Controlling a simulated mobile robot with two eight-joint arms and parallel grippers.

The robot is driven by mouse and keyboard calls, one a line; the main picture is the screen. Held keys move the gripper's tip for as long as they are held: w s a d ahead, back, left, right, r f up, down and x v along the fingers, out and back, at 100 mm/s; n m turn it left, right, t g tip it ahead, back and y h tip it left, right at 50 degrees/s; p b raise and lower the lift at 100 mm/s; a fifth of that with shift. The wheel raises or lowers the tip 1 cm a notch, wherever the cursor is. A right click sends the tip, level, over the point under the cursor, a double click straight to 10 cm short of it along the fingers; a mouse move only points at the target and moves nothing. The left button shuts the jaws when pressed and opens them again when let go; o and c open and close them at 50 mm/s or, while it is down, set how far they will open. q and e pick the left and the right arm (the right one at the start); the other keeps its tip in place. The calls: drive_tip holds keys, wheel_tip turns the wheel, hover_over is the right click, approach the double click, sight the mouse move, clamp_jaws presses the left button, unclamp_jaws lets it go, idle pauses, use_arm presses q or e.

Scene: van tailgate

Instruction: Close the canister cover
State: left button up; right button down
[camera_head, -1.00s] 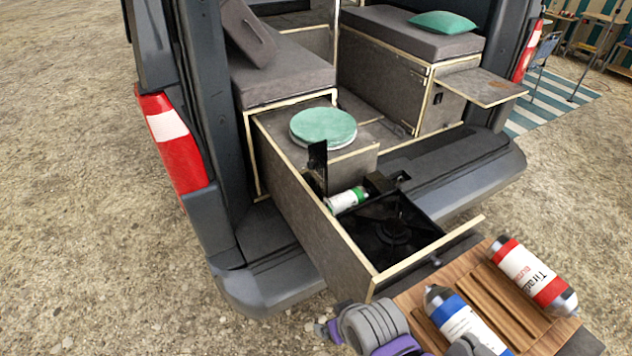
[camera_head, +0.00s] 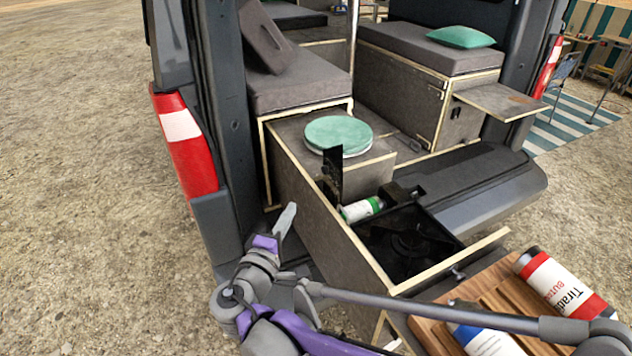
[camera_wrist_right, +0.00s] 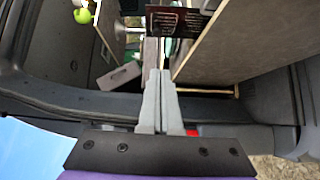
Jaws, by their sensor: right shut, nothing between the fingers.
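The canister cover (camera_head: 333,172) is a thin black flap that stands upright at the left inner side of the pulled-out drawer (camera_head: 330,232). A green and white canister (camera_head: 362,208) lies beside it in the drawer. My right gripper (camera_head: 289,213) is shut and empty. It points up, outside the drawer's left wall, to the lower left of the cover and apart from it. In the right wrist view the shut fingers (camera_wrist_right: 158,78) point up the picture, and a dark plate with printed text, which looks like the cover (camera_wrist_right: 180,22), shows beyond them. My left gripper is not in view.
A black stove (camera_head: 410,240) sits in the drawer's front part. A round green-topped stool lid or cushion (camera_head: 338,134) lies behind the cover. A wooden rack (camera_head: 440,310) holds a red-and-white can (camera_head: 560,285) and a blue-and-white can (camera_head: 485,341). The van bumper (camera_head: 490,200) is at right.

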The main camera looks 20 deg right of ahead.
sight(337, 187)
drive_tip(key=s+d+x, duration=0.1)
drive_tip(key=x, duration=1.2)
drive_tip(key=shift+d+r+t+p, duration=0.2)
drive_tip(key=shift+r+t+p, duration=0.1)
drive_tip(key=shift+r, duration=0.25)
drive_tip(key=shift+s+d, duration=0.15)
drive_tip(key=shift+s, duration=0.05)
